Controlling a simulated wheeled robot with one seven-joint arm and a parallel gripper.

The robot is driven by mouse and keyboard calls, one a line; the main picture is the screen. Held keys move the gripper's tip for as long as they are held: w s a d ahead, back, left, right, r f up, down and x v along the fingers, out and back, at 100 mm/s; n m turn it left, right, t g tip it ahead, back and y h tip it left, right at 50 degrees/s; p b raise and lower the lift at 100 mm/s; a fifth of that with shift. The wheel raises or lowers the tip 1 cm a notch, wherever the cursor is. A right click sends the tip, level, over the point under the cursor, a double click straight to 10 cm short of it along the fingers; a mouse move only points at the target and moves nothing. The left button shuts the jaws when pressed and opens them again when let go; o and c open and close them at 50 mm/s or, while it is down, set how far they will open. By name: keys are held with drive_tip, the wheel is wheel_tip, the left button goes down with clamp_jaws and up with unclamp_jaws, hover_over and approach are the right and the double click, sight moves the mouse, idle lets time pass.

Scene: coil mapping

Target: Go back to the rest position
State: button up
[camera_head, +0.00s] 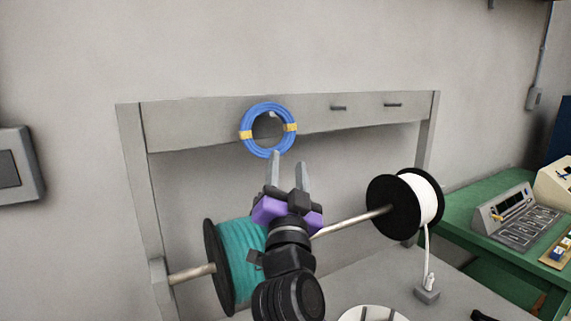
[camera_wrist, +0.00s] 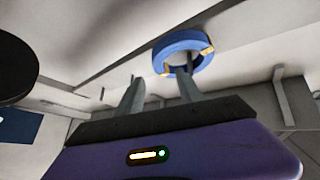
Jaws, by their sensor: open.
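My gripper (camera_head: 288,172) is open and empty, its two grey fingers pointing up in front of the rack. A blue coil (camera_head: 267,131) with yellow bands hangs on the rack's top board (camera_head: 350,110), just above and slightly left of the fingertips. In the wrist view the coil (camera_wrist: 187,50) shows beyond the fingers of my gripper (camera_wrist: 158,92), and one finger overlaps its lower part in the picture. Whether a finger touches the coil I cannot tell. The peg behind the coil is mostly hidden.
A teal spool (camera_head: 238,266) and a black-flanged spool of white cable (camera_head: 424,198) sit on a metal rod (camera_head: 350,222) behind my arm. Two bare pegs (camera_head: 339,108) are right of the coil. A green bench (camera_head: 480,200) with devices stands at right. A grey wall box (camera_head: 18,165) is at left.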

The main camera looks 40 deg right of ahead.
drive_tip(key=shift+s+a+f, duration=0.15)
drive_tip(key=shift+s+a, duration=0.05)
drive_tip(key=s+a+f+n+t+y, duration=0.2)
drive_tip(key=s+a+f+n+y, duration=0.2)
drive_tip(key=a+f+n+y, duration=0.35)
drive_tip(key=s+a+f+n+t+y, duration=0.3)
drive_tip(key=s+a+f+n+y, duration=0.25)
drive_tip(key=a+f, duration=0.35)
drive_tip(key=s+a+f+g+y, duration=0.1)
drive_tip(key=s+f+g, duration=0.1)
drive_tip(key=s+f, duration=0.3)
drive_tip(key=s+a+f+n+g+y, duration=0.1)
drive_tip(key=s+f, duration=0.5)
drive_tip(key=s, duration=0.6)
drive_tip(key=s+a+f+n+g+y, duration=0.1)
drive_tip(key=s+f+g, duration=0.2)
drive_tip(key=s, duration=0.6)
wheel_tip(320, 180, down, 3)
drive_tip(key=shift+r+g, duration=0.2)
drive_tip(key=shift+g, duration=0.1)
drive_tip(key=shift+a, duration=0.1)
